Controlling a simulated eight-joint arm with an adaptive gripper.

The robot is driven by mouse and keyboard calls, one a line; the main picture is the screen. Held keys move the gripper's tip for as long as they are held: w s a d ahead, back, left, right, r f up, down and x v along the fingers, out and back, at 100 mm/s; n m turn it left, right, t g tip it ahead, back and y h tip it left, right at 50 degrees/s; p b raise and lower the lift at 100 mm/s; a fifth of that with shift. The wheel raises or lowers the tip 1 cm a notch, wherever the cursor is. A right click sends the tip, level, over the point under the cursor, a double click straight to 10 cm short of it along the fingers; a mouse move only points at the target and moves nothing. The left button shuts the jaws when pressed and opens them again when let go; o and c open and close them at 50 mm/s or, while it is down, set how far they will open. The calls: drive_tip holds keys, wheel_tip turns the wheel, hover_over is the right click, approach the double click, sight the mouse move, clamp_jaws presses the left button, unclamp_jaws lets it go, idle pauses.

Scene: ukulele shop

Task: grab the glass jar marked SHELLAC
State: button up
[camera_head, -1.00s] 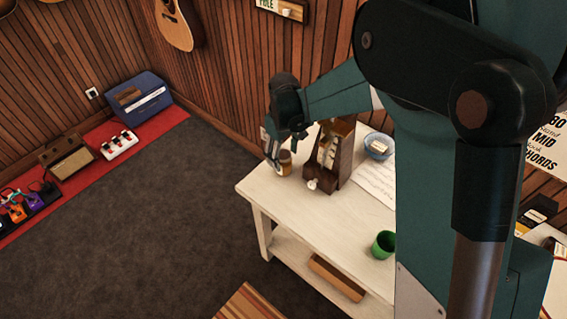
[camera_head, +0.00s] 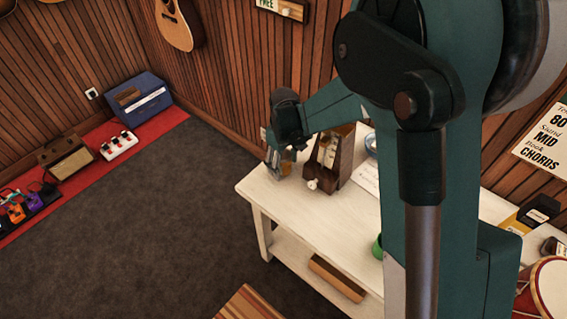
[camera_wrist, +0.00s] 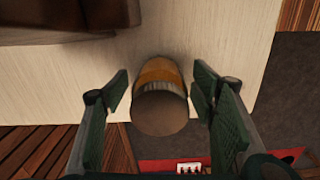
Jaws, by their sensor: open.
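The jar (camera_wrist: 160,72) shows in the wrist view as an amber, round body with a ridged lid facing the camera. It stands on the white table (camera_head: 300,210) near its left end, and no lettering is readable on it from here. My gripper (camera_wrist: 160,90) is open, with one green-padded finger on each side of the jar and a visible gap at both sides. In the head view my gripper (camera_head: 279,161) hangs over the same table corner and mostly hides the jar.
A brown wooden case (camera_head: 337,157) with a pale front stands close to the right of the jar. A green cup (camera_head: 377,247) and a paper sheet (camera_head: 367,180) lie farther right, partly behind my arm. The table's front left is clear.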

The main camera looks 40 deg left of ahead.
sight(284, 154)
idle(0.4)
drive_tip(key=c, duration=1.2)
drive_tip(key=shift+r+p, duration=0.65)
drive_tip(key=shift+r, duration=4.35)
